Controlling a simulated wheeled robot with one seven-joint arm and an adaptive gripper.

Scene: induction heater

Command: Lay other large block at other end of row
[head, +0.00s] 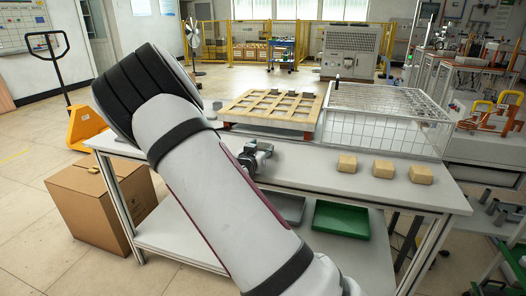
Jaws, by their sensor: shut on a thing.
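Three tan blocks (383,169) lie in a spaced row on the right part of the white table. My gripper (258,158) is over the table's middle, left of this row and apart from it, partly hidden behind my arm. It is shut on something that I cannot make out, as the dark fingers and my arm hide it. Several small dark grey blocks (291,94) lie at the far side of a slatted wooden rack (262,110). A dark grey piece (217,105) shows left of the rack. I cannot tell which block is the large one.
A white wire basket (385,118) stands behind the tan blocks. The white table (310,165) is clear between my gripper and the row. A green tray (341,219) lies on the lower shelf. A cardboard box (95,205) stands on the floor at left.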

